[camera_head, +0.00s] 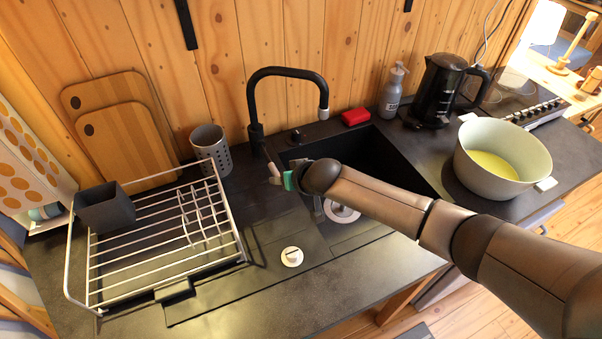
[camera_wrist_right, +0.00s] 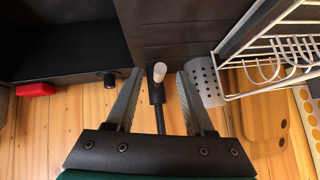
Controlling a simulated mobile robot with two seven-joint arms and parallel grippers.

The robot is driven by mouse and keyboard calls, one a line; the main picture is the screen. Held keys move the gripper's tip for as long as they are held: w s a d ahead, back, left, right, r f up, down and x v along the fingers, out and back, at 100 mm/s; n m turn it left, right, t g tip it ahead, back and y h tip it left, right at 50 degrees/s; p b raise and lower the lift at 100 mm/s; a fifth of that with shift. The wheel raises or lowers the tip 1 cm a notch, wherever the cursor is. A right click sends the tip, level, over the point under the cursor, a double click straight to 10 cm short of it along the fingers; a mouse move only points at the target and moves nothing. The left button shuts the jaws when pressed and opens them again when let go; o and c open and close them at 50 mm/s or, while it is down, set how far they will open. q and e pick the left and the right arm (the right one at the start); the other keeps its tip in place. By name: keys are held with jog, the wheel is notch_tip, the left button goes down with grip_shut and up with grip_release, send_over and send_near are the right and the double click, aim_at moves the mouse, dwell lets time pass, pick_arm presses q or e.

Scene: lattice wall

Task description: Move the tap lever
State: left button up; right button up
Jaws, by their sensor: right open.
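The black tap (camera_head: 255,128) stands behind the sink, its arched spout reaching right. Its lever (camera_head: 266,156) slants from the tap body towards the front. In the right wrist view the lever (camera_wrist_right: 159,74) shows a pale tip and a dark stem. My right gripper (camera_wrist_right: 159,100) is open, with one finger on each side of the lever and a visible gap to both. In the head view my right gripper (camera_head: 274,178) is at the lever's front end, partly hidden by my wrist. My left gripper is not in view.
The dark sink (camera_head: 385,155) lies right of the tap, partly under my right arm. A dish rack (camera_head: 165,235) and a grey perforated cup (camera_head: 210,148) stand left. A red sponge (camera_head: 356,116), a bottle (camera_head: 393,92), a kettle (camera_head: 440,90) and a pot (camera_head: 500,155) are right.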

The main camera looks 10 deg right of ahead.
jog(key=p+v, duration=0.1)
jog(key=v, duration=0.9)
jog(key=shift+r, duration=0.15)
dwell(0.4)
